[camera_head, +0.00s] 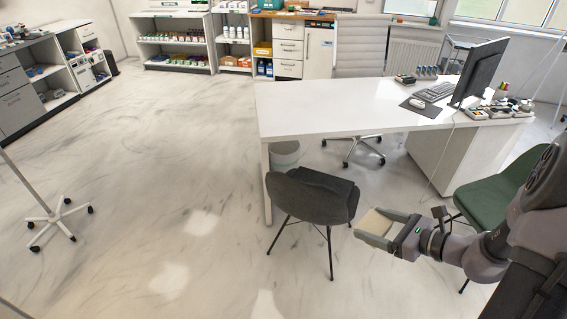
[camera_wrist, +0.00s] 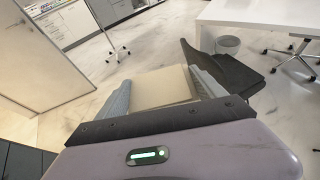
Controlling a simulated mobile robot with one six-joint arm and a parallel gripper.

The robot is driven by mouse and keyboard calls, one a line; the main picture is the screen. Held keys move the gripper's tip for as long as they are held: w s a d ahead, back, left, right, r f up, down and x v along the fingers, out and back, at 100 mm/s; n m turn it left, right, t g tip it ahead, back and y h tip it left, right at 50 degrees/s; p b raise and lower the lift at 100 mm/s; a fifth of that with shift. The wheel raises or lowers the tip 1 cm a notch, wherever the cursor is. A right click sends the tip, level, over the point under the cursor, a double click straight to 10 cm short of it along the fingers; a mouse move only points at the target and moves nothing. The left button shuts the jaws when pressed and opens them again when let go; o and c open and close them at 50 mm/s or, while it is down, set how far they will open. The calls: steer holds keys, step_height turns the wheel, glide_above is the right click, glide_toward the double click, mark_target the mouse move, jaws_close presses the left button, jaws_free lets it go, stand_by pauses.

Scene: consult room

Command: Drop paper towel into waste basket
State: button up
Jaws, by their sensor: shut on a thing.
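My gripper (camera_head: 383,229) is at the lower right of the head view, held above the floor in front of the dark chair. It is shut on a flat beige paper towel (camera_head: 376,222), which also shows between the two grey fingers in the wrist view (camera_wrist: 163,87). A pale grey round waste basket (camera_head: 285,157) stands on the floor under the left end of the white desk, behind the dark chair. It also shows in the wrist view (camera_wrist: 229,45), beyond the chair and apart from my gripper. Its inside cannot be made out.
The dark chair (camera_head: 312,197) stands between my gripper and the basket. The white desk (camera_head: 340,101) reaches over the basket. A green chair (camera_head: 492,198) is at the right. A wheeled stand (camera_head: 57,216) is at the left. The floor between the stand and dark chair is clear.

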steer(key=a+f+n+g+y+b, duration=0.2)
steer(key=a+f+b, duration=0.2)
steer(key=a, duration=0.9)
steer(key=shift+w+n+g, duration=0.3)
steer(key=shift+w+n, duration=0.1)
